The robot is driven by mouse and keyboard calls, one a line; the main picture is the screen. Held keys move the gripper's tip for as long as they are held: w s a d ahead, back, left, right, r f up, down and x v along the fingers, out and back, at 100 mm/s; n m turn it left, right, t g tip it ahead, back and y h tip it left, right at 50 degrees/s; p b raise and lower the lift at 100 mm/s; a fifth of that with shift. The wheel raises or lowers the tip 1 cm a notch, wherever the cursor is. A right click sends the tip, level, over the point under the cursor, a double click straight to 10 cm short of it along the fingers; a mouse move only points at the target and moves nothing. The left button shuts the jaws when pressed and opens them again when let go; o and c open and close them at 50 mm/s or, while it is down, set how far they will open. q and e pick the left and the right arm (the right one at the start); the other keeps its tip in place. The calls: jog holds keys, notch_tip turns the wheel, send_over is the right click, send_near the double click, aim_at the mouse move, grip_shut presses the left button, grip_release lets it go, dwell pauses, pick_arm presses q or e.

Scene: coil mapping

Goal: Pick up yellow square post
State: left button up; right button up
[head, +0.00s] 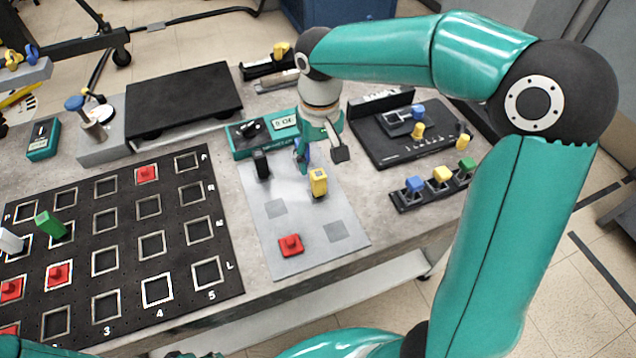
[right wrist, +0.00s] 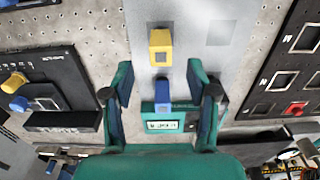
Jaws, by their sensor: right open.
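The yellow square post (head: 318,182) stands upright on the grey plate (head: 262,220) in the head view. My right gripper (head: 321,156) is open, just behind and above the post. In the right wrist view the yellow post (right wrist: 160,50) lies just beyond the fingertips of the open right gripper (right wrist: 161,76), roughly centred between them. A blue post (right wrist: 162,92) shows between the fingers; in the head view it is mostly hidden by the gripper. No contact with the yellow post is visible. My left gripper is out of view.
A black post (head: 261,163) and a red post (head: 290,245) stand on the same plate. A black lettered grid board (head: 128,215) lies to the left. A black panel (head: 385,150) and a small rack of coloured posts (head: 408,200) are at the right.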

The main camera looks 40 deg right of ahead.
aim_at(318, 173)
jog(key=shift+w+f, duration=0.1)
jog(key=shift+f, duration=2.85)
jog(key=shift+c, duration=0.3)
grip_shut()
